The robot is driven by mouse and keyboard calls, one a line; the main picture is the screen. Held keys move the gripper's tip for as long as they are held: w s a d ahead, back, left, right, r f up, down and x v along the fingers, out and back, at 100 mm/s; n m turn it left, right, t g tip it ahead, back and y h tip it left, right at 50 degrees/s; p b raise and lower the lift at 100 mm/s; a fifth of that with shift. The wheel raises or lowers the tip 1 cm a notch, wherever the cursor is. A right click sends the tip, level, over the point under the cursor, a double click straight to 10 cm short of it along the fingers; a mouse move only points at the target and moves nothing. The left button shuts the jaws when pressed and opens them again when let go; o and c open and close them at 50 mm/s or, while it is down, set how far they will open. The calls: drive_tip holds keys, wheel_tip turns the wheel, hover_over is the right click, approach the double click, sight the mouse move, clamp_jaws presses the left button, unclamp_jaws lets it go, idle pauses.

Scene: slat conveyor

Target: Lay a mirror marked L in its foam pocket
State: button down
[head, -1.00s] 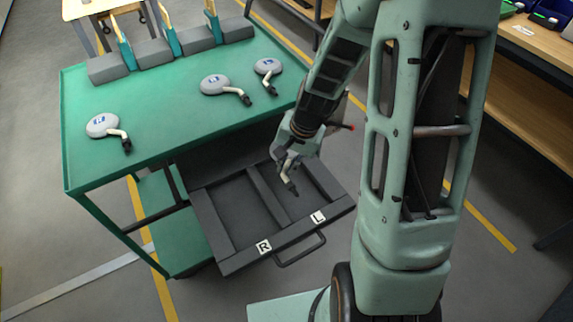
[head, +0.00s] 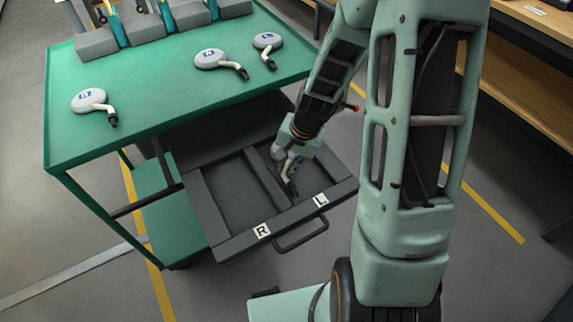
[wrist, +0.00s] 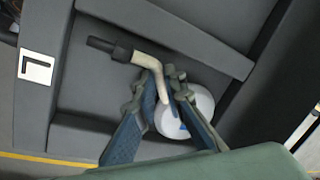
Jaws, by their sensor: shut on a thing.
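My gripper (head: 287,176) is shut on the pale bent stem of a mirror (wrist: 198,112), low at the drawer's right-hand pocket, beside the white L label (head: 320,200). In the wrist view the fingers (wrist: 163,88) pinch the stem. The round grey-white head lies partly behind them, with a bit of blue mark showing; its letter cannot be read. The black stem end (wrist: 105,45) points toward the L label (wrist: 36,66). The mirror appears within the outline of the L pocket (wrist: 85,85); whether it touches the floor I cannot tell.
The dark drawer (head: 225,252) has a divider and an empty left pocket (head: 225,192) marked R (head: 262,230). Three mirrors (head: 88,100) lie on the green cart top (head: 150,75) above it. Grey blocks (head: 97,42) line its far edge. A handle (head: 303,238) sticks out in front.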

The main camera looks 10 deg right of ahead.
drive_tip(key=shift+f, duration=0.35)
drive_tip(key=c, duration=1.9)
unclamp_jaws()
drive_tip(key=shift+c, duration=0.2)
drive_tip(key=shift+r, duration=0.1)
drive_tip(key=v, duration=1.2)
drive_tip(key=shift+d, duration=0.1)
